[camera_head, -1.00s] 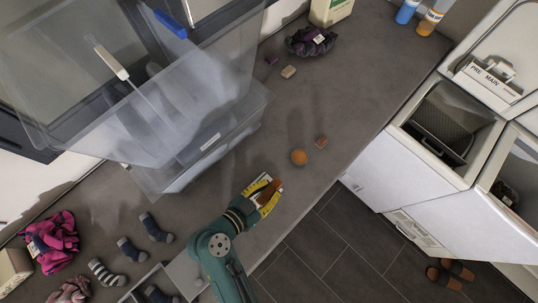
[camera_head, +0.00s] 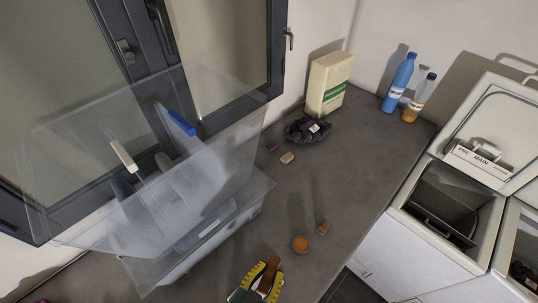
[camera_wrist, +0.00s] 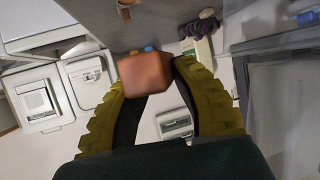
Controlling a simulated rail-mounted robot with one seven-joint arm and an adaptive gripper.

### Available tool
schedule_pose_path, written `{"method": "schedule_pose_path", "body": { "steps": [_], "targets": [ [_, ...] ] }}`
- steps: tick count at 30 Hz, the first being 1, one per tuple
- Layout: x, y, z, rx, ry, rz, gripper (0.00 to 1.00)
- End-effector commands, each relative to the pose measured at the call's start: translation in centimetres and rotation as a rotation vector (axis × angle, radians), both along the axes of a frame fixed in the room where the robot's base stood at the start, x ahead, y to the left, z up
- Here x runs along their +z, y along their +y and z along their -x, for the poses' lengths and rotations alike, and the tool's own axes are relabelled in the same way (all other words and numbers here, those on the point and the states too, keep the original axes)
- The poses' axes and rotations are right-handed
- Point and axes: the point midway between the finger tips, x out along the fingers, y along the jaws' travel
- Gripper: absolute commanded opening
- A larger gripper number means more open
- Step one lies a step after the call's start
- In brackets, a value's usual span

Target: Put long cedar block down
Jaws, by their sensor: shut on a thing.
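The long cedar block (camera_head: 270,271) is reddish brown. My gripper (camera_head: 268,280) is shut on it, near the bottom edge of the head view over the grey counter. In the wrist view the block (camera_wrist: 148,72) shows its end face between the two yellow ribbed fingers of my gripper (camera_wrist: 150,80). I cannot tell whether the block touches the counter.
A round orange-brown piece (camera_head: 300,244) and a small brown block (camera_head: 323,228) lie just beyond my gripper. Clear bins (camera_head: 150,165) stand left. A dark scrunchie (camera_head: 308,130), carton (camera_head: 328,84) and bottles (camera_head: 398,82) are at the back. Open toploaders (camera_head: 440,215) stand right.

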Motion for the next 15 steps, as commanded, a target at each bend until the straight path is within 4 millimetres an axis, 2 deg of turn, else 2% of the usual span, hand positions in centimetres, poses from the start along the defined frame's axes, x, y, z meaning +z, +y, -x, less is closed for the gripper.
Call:
{"method": "schedule_pose_path", "body": {
  "steps": [1, 8, 15],
  "targets": [
    [1.4, 0.1, 0.0, 0.000, 0.002, 0.000, 0.06],
    [4.7, 0.0, 0.0, -0.004, 0.001, 0.000, 0.06],
    [9.0, 0.0, 0.0, -0.005, 0.003, 0.001, 0.06]
  ]
}}
